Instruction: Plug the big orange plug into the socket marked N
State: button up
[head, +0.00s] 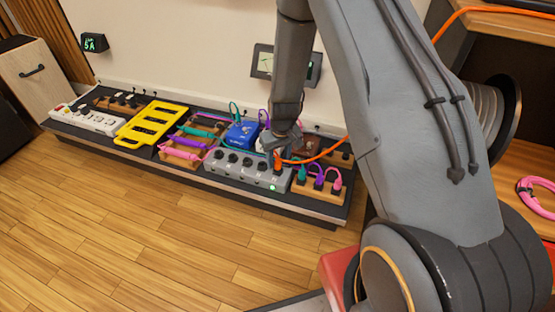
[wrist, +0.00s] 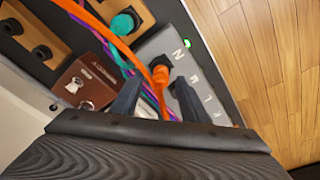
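The big orange plug (head: 277,161) stands at the right end of the grey socket box (head: 235,171) in the head view. In the wrist view the orange plug (wrist: 160,76) shows between my two fingers, its cable running to the upper left. My gripper (head: 277,143) is directly above it in the head view; in the wrist view my gripper (wrist: 157,92) has its fingers apart, with gaps visible beside the orange. The grey box (wrist: 168,42) carries white letters, an N among them near the plug. I cannot tell whether the plug is seated in a socket; its base is hidden.
A green light (head: 273,187) glows on the box. A wooden block (head: 318,188) with teal, purple and pink plugs stands to the right. A blue pedal (head: 241,134), a yellow rack (head: 150,124) and a white power strip (head: 92,120) share the board. The wooden floor in front is clear.

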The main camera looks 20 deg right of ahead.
jog(key=shift+r, duration=0.1)
jog(key=r+p, duration=0.1)
jog(key=r, duration=0.1)
jog(key=r+p, duration=0.1)
jog(key=r, duration=0.2)
jog(key=s+r+p, duration=0.1)
jog(key=r, duration=0.1)
jog(key=shift+s+d+r, duration=0.1)
jog(key=shift+r, duration=0.15)
dwell(0.4)
